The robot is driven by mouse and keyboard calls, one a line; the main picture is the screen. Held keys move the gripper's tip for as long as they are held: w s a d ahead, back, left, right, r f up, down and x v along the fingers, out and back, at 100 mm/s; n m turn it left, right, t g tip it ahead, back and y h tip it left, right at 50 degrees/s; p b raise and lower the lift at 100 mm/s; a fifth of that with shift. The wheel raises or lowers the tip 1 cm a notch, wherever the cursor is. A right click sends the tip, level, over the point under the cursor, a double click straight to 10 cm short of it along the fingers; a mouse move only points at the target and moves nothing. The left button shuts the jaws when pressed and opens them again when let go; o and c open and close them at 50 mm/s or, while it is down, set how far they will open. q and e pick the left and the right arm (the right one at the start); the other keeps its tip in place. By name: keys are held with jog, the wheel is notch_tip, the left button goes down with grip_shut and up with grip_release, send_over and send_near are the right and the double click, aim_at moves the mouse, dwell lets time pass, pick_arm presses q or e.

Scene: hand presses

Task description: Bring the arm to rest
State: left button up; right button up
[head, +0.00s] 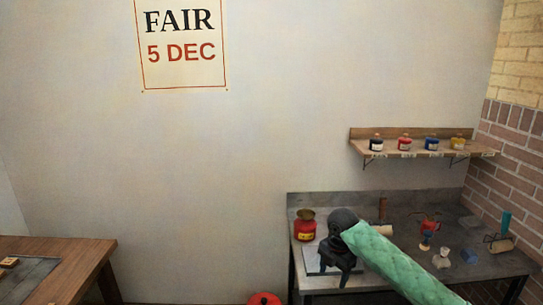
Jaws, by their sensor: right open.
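My right arm, in a green quilted sleeve (395,262), comes in from the lower right over a grey metal-topped bench. My left gripper is not in view.
The bench (345,198) holds a red can (305,227), a roller with a blue handle (501,236) and other small items. A wall shelf (365,147) with several ink jars hangs above. A wooden table (80,252) stands left; a red object (264,299) is low between.

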jog(key=s+a+f+m+t+y, duration=0.1)
jog(key=s+a+f+m, duration=0.35)
jog(key=s+f, duration=0.35)
jog(key=s+a+f+m+t+y, duration=0.1)
jog(key=s+a+f+m, duration=0.3)
jog(key=s, duration=0.7)
jog(key=s+d+f+m+h, duration=0.1)
jog(key=s+d+m, duration=0.35)
jog(key=s, duration=0.35)
jog(key=s+d+f+m+t, duration=0.1)
jog(key=s+d+m, duration=0.2)
jog(key=s+m, duration=0.4)
jog(key=s+d+f+m+h, duration=0.1)
jog(key=s+d+f+m, duration=0.2)
jog(key=s, duration=0.6)
jog(key=s+f+x, duration=0.1)
jog(key=s+x, duration=0.1)
jog(key=x, duration=0.9)
jog(key=s+x, duration=0.2)
jog(key=x, duration=0.9)
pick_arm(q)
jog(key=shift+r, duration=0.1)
pick_arm(e)
jog(key=s+f, duration=0.4)
jog(key=f, duration=0.8)
jog(key=s+f+g, duration=0.1)
jog(key=s+f, duration=0.3)
jog(key=f, duration=0.9)
jog(key=shift+a+m+g, duration=0.3)
jog(key=shift+a, duration=0.05)
